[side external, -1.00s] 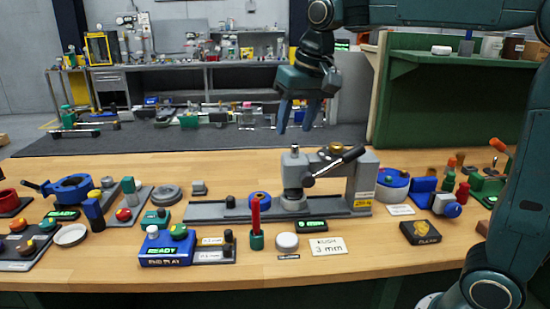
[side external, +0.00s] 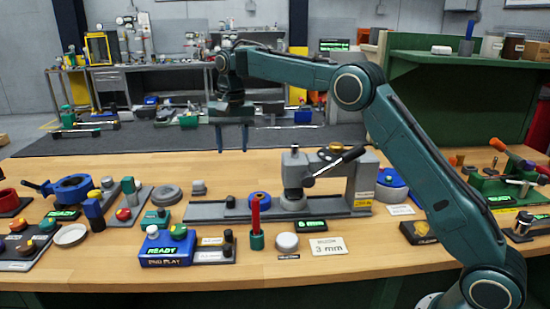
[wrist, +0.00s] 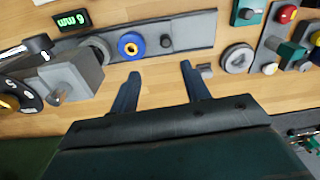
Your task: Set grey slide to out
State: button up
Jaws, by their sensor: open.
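No part is marked as the grey slide, so I cannot tell for sure which one it is. One long grey rail (side external: 207,211) lies across the bench with a black knob and a blue ring (side external: 260,199) on it. It also shows in the wrist view (wrist: 193,30), beyond my fingertips. A small grey block (side external: 198,187) sits behind the rail's left end. In the wrist view it is close to the right fingertip (wrist: 205,70). My gripper (side external: 232,138) is open and empty, apart from these parts, above the back of the bench. Its fingers spread in the wrist view (wrist: 156,68).
A green block slide (side external: 128,184) and a round grey disc (side external: 166,193) lie left of the rail. A blue READY box (side external: 165,250) is in front. Bare wood lies behind the rail.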

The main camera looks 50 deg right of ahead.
jog(key=m, duration=0.1)
send_over(230, 197)
jog(key=shift+g, duration=0.3)
notch_tip(230, 197, down, 4)
jog(key=shift+s+f, duration=0.1)
jog(key=shift+f, duration=0.1)
jog(key=shift+f, duration=0.1)
jog(key=shift+f, duration=6.8)
grip_shut()
